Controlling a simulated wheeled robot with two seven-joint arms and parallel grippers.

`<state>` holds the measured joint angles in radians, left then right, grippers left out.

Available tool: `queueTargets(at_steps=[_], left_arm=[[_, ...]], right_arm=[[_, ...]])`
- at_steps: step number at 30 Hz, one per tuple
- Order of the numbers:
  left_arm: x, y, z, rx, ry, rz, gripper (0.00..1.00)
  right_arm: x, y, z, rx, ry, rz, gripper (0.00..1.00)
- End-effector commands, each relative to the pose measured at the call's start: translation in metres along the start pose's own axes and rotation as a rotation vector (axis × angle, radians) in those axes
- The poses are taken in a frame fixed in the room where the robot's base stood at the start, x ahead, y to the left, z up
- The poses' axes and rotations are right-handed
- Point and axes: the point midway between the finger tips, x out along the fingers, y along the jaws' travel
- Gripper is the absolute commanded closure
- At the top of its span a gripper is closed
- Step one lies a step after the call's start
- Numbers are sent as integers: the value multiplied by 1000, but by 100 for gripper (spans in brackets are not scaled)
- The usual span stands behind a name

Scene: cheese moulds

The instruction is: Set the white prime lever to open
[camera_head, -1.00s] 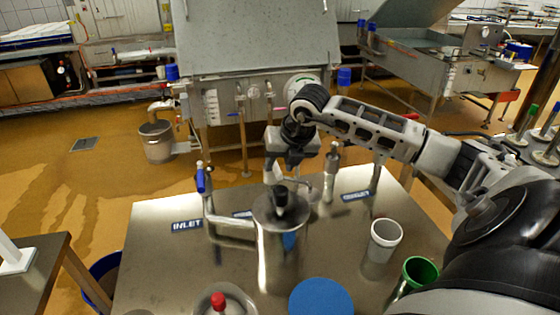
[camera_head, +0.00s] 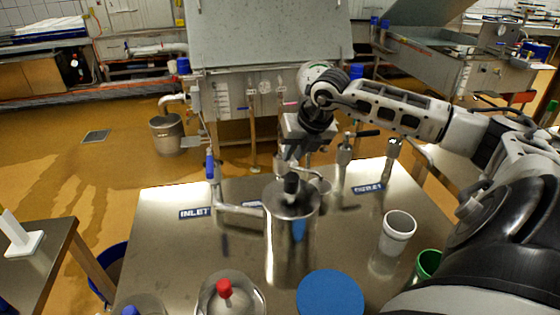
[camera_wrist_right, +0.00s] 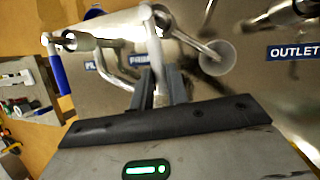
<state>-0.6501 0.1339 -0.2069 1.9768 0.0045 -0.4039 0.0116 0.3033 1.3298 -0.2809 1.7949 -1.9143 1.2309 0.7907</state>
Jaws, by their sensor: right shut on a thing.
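The white prime lever (camera_wrist_right: 154,65) stands up between the two fingers of my right gripper (camera_wrist_right: 163,88) in the right wrist view. The gripper is shut on it, close to the PRIME label (camera_wrist_right: 140,60), which is partly covered. In the head view my right gripper (camera_head: 290,160) reaches down behind the steel canister, and the lever is mostly hidden there. The lever's exact angle is hard to tell. My left gripper is not in view.
The black-handled outlet valve (camera_head: 345,150) stands right. A steel canister (camera_head: 280,245), white cup (camera_head: 397,232), green cup (camera_head: 429,262) and blue disc (camera_head: 331,296) stand nearer on the steel table (camera_head: 165,250).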

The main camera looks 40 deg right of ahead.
Motion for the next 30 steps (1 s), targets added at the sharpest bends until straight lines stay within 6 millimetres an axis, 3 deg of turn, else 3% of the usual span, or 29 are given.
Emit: queueTargets(at_steps=[1,6,22,23,24,30], left_arm=[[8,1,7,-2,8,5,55],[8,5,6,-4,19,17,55],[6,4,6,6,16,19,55],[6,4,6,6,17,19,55],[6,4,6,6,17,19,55],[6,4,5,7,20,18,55]], right_arm=[[6,-15,-4,-21,6,-13,100],[-2,-26,0,-154,35,52,100],[-6,-30,3,-252,57,96,100],[-6,-30,3,-252,57,96,76],[-6,-30,3,-252,56,96,65],[-6,-29,4,-252,54,98,62]])
